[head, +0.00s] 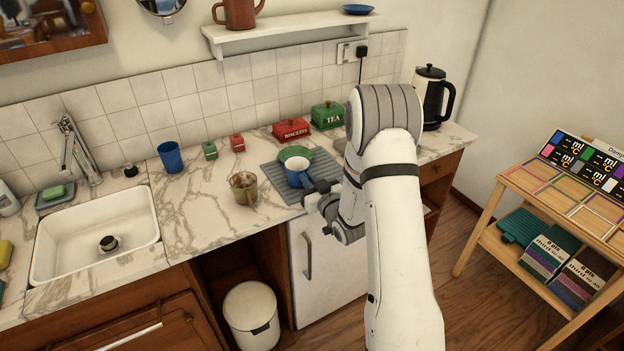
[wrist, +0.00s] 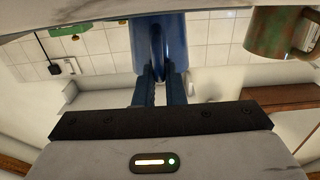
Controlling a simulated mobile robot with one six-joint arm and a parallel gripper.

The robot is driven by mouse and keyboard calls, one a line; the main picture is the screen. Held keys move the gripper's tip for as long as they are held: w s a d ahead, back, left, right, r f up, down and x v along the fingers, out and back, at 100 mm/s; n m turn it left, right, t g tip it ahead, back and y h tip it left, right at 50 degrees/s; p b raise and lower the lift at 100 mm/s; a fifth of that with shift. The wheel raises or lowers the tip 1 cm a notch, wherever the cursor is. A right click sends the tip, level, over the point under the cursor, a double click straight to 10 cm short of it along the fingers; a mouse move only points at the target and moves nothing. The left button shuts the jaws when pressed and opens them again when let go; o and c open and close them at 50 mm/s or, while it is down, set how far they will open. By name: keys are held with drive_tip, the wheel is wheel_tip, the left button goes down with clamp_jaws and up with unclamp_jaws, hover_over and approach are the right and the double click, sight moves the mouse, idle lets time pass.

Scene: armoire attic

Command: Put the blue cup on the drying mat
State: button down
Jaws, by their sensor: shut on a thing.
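The blue cup (head: 298,173) with a white inside is at the grey striped drying mat (head: 325,166), within its outline in the head view. It looks upright; I cannot tell whether its base touches the mat. My gripper (head: 312,190) reaches it from the front right and is shut on its handle. In the wrist view, the fingers (wrist: 160,85) close on the handle of the blue cup (wrist: 174,40). The cup's base is out of frame there. A green dish (head: 294,152) lies on the mat behind the cup.
A brown-green mug (head: 243,187) stands left of the mat. A blue tumbler (head: 170,157), small green and red canisters, and biscuit and tea tins (head: 327,115) stand along the wall. The sink (head: 95,235) is at left, a kettle (head: 432,98) at right. Counter between mug and sink is clear.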

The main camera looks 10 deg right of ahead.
drive_tip(key=shift+f, duration=0.1)
drive_tip(key=c, duration=2)
unclamp_jaws()
drive_tip(key=o, duration=0.5)
